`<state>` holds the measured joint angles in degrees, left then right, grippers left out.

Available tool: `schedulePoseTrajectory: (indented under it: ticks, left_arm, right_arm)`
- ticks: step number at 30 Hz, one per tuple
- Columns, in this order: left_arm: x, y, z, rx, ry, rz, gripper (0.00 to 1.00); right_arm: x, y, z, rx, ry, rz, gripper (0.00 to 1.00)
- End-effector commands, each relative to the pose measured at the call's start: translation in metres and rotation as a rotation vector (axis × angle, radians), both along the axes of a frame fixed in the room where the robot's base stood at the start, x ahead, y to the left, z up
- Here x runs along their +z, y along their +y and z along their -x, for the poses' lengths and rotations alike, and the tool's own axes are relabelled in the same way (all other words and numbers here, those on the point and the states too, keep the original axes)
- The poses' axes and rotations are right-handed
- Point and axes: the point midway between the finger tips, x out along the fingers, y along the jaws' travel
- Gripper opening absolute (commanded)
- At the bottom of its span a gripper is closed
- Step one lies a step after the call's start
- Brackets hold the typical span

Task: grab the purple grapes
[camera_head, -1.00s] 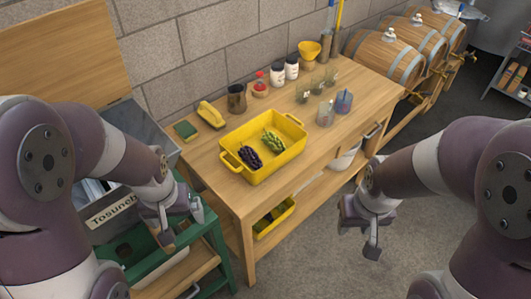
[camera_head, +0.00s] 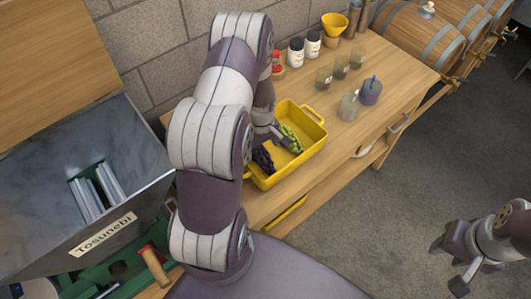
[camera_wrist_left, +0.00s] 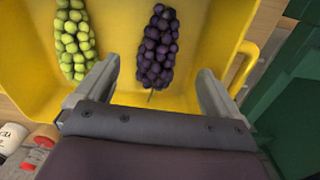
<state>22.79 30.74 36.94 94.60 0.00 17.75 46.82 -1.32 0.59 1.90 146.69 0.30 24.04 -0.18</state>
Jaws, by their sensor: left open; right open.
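The purple grapes (camera_head: 262,160) lie in the yellow tray (camera_head: 318,139), at its near left end in the head view. In the left wrist view the purple grapes (camera_wrist_left: 157,48) are a dark bunch with the stem toward me. My left gripper (camera_wrist_left: 158,90) is open, its fingers on either side of the stem end, apart from the bunch. In the head view my left gripper (camera_head: 272,138) is over the tray and partly hidden by my arm. Green grapes (camera_head: 291,138) lie beside them; they also show in the wrist view (camera_wrist_left: 74,40). My right gripper (camera_head: 458,262) is open and empty over the floor.
The tray stands on a wooden workbench (camera_head: 375,75). Glasses (camera_head: 348,105), white-labelled jars (camera_head: 296,52) and a yellow funnel (camera_head: 334,24) stand behind and right of it. A metal box labelled Tosunebi (camera_head: 60,190) is at the left. Barrels (camera_head: 410,35) stand at the back right.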

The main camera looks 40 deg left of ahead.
Motion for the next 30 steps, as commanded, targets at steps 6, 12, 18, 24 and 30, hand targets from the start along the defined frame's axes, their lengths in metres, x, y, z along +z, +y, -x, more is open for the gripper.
schedulePoseTrajectory:
  ticks: [6, 12, 18, 24, 30]
  left_arm:
    - [-0.029, -0.004, 0.002, -0.001, 0.005, 0.001, 0.96]
    - [-0.058, -0.004, 0.001, -0.001, 0.0, 0.0, 0.96]
    - [-0.059, -0.003, 0.0, -0.002, -0.001, -0.001, 0.96]
    - [-0.059, -0.003, 0.0, -0.002, -0.001, -0.001, 0.53]
    - [-0.058, -0.003, 0.0, -0.002, -0.001, -0.001, 0.54]
  right_arm:
    - [0.016, 0.0, 0.0, 0.0, 0.0, 0.0, 0.43]
    - [0.019, 0.0, 0.0, 0.0, 0.0, 0.0, 0.43]
    - [0.018, 0.0, 0.0, 0.0, 0.0, 0.0, 0.43]
    - [0.018, 0.0, 0.0, 0.0, 0.0, 0.0, 0.43]
    - [0.018, 0.0, 0.0, 0.0, 0.0, 0.0, 0.43]
